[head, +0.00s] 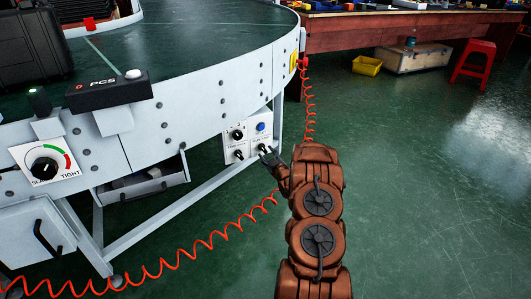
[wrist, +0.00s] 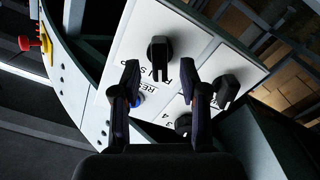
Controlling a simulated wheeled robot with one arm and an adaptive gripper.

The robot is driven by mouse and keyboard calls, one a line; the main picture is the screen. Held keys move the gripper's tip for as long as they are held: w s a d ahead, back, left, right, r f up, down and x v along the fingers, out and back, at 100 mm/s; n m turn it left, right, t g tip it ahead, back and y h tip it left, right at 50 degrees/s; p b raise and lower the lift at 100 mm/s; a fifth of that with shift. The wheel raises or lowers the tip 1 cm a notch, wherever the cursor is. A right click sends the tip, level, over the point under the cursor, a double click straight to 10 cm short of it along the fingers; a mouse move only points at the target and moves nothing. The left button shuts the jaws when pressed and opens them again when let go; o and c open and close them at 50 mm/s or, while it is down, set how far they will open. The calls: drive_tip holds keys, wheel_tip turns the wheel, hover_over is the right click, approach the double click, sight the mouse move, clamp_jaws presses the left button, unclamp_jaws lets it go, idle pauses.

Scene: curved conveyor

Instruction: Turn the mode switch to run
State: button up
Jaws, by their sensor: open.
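The white control panel (head: 249,140) is on the conveyor's side, with black knobs and a blue button (head: 260,127). In the wrist view, a black knob (wrist: 160,50) stands just beyond my open fingertips (wrist: 160,70), centred between them, its handle roughly upright in the picture. It looks like the mode switch. Lettering beside it is partly hidden by my fingers, so its setting cannot be read. My gripper also shows at the panel's lower right in the head view (head: 270,153). I cannot tell whether the fingers touch the knob.
Two other black knobs (wrist: 227,90) (wrist: 183,123) sit close to my right finger. A red coiled cable (head: 200,245) hangs from the conveyor and runs along the floor. A slack/tight dial (head: 44,166) is further left.

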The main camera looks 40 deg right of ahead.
drive_tip(key=v, duration=0.9)
idle(0.5)
drive_tip(key=w+a+r+g+p, duration=0.1)
drive_tip(key=a+r+g+p, duration=0.1)
drive_tip(key=a+r+p, duration=0.5)
drive_tip(key=w+a+r+g+y+p, duration=0.1)
drive_tip(key=r+g+p, duration=0.25)
drive_tip(key=r, duration=0.65)
drive_tip(key=w+a+r+g+p, duration=0.1)
drive_tip(key=a+r+g+p, duration=0.1)
drive_tip(key=a+r+p, duration=0.5)
drive_tip(key=s+a+r+m+g+y+p, duration=0.1)
drive_tip(key=s+a+r+g+p, duration=0.3)
drive_tip(key=r, duration=0.7)
drive_tip(key=s+a+r+g+y+p, duration=0.2)
drive_tip(key=s+a+r+g+p, duration=0.1)
drive_tip(key=s+a+r+p, duration=0.7)
drive_tip(key=s+a+r+m+g+y+p, duration=0.1)
drive_tip(key=s+a+r+g+p, duration=0.3)
drive_tip(key=s+a+r+p, duration=0.7)
drive_tip(key=s+a+r, duration=0.3)
drive_tip(key=s+r, duration=0.1)
drive_tip(key=s, duration=0.3)
drive_tip(key=s+a+r, duration=0.4)
drive_tip(key=s, duration=0.4)
drive_tip(key=shift+s+y, duration=0.25)
drive_tip(key=shift+y, duration=0.15)
drive_tip(key=shift+a, duration=0.15)
